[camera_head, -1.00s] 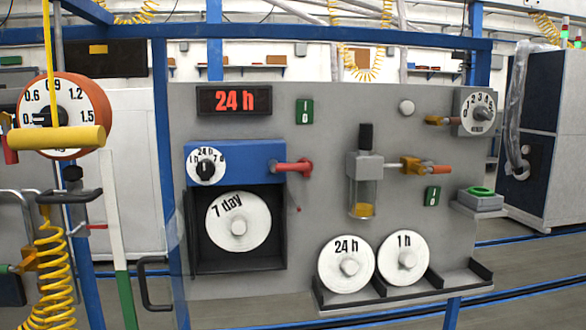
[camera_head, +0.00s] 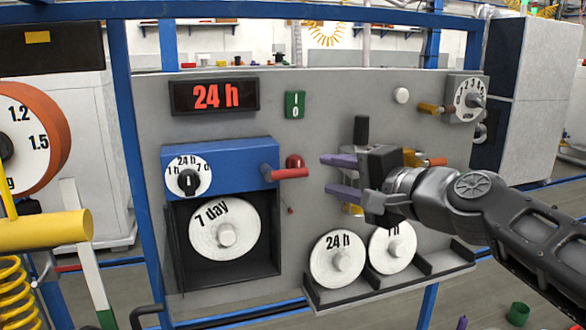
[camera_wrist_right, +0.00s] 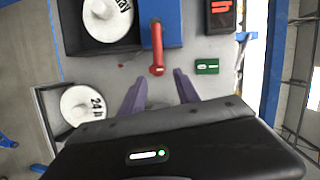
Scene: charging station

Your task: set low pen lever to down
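A red lever (camera_head: 290,173) sticks out from the right side of the blue chart recorder housing (camera_head: 220,160). It points roughly level to the right in the head view. Below it hangs a thin rod with a small red tip (camera_head: 290,211). I cannot tell for certain which is the low pen lever. My right gripper (camera_head: 340,176) is open, its purple fingers spread and empty, right of the red lever and apart from it. In the right wrist view, the red lever (camera_wrist_right: 157,65) shows beyond and between the fingertips (camera_wrist_right: 157,82). My left gripper is out of view.
Chart discs marked 24 h (camera_head: 338,258) and 1 h (camera_head: 392,250) stand in a low rack (camera_head: 440,264) under my right arm. A sight glass partly hidden by my gripper is on the panel (camera_head: 330,105). A yellow bar (camera_head: 45,231) is near at left.

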